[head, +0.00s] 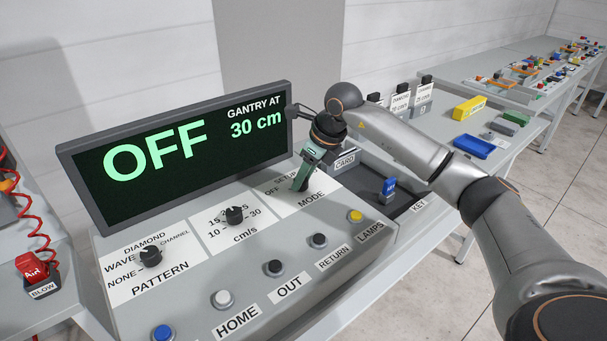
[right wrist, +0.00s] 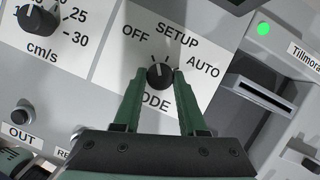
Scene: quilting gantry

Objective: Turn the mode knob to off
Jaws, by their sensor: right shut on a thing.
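The black mode knob (right wrist: 160,75) sits on a white label with OFF, SETUP and AUTO around it. Its pointer appears to face up-left, toward OFF. My right gripper (right wrist: 159,78) has its two green fingers on either side of the knob and is shut on it.
The pattern knob (head: 149,256) and the cm/s speed knob (head: 235,215) stand left of the mode label. A row of push buttons, including the yellow LAMPS button (head: 355,216), runs along the front. A blue key tag (head: 389,188) stands at the right.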

